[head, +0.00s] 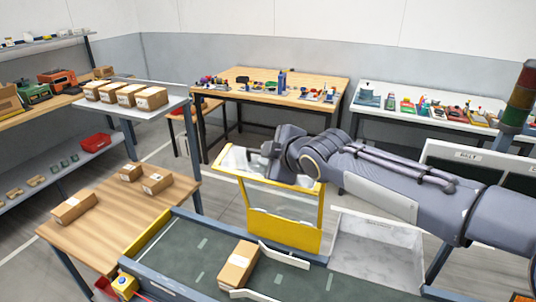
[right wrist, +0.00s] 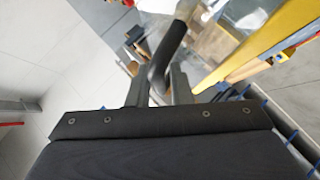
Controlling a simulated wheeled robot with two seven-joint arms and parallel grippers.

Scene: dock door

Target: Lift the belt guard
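The belt guard (head: 318,217) is a yellow frame with clear panels, standing behind the belt in the middle of the head view. Its yellow edge (right wrist: 275,40) and clear panel also show at the upper right of the right wrist view. A dark handle bar (right wrist: 172,48) runs between the fingers of my right gripper (right wrist: 160,85), which look closed on it. In the head view my right gripper (head: 270,150) is at the top of the guard, its fingertips partly hidden by the wrist. My left gripper is out of view.
The dark green conveyor belt (head: 190,262) carries a cardboard box (head: 238,266) between white guide rails. A wooden table (head: 90,228) with boxes stands left. A grey bin (head: 375,252) is right of the guard. Workbenches (head: 300,80) with small items line the back.

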